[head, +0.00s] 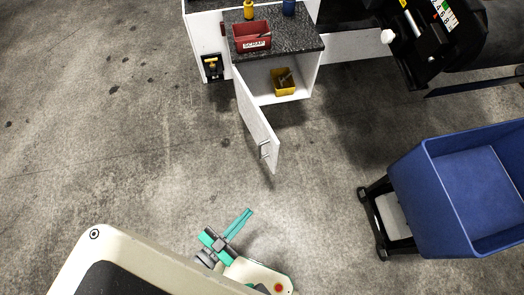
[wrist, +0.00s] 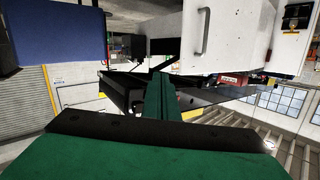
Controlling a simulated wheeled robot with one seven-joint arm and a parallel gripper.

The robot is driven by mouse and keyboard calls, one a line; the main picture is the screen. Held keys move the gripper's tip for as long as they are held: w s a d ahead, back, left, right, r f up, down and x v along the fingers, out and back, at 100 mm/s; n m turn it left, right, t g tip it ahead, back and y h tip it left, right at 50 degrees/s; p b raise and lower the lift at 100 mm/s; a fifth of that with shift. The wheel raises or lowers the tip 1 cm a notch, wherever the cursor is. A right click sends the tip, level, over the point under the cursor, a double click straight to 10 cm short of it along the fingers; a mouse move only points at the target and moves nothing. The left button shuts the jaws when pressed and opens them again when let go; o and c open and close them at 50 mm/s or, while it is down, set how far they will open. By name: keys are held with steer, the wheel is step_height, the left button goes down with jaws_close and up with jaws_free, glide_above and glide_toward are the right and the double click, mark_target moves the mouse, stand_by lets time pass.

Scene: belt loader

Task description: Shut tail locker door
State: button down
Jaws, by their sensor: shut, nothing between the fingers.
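The white locker door (head: 256,120) stands wide open in the head view, swung out from the left side of the locker opening toward me. Its bar handle (head: 264,150) is near the free edge. The locker (head: 311,77) is white with a dark speckled top, and a yellow bin (head: 284,82) sits inside. My gripper (head: 248,213) is shut and empty, below and left of the door's free edge, apart from it. In the wrist view, my teal fingers (wrist: 160,95) are together, and a white panel (wrist: 235,35) with a handle shows above them.
A red scrap bin (head: 251,37) stands on the locker top. A blue tub (head: 430,205) on a black-framed cart is at the right. Dark machinery (head: 425,45) is at the upper right. The concrete floor left of the door is clear.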

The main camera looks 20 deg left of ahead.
steer(key=w+a+f+m+h, duration=0.2)
steer(key=w+a+f+h, duration=0.15)
steer(key=w+a, duration=0.4)
steer(key=m+g+h, duration=0.1)
steer(key=g+h, duration=0.1)
steer(key=h, duration=0.1)
glide_toward(271, 148)
steer(key=shift+h, duration=0.25)
steer(key=x, duration=0.6)
steer(key=shift+w+d+r, duration=0.15)
steer(key=shift+d+r, duration=0.05)
steer(key=shift+d, duration=0.1)
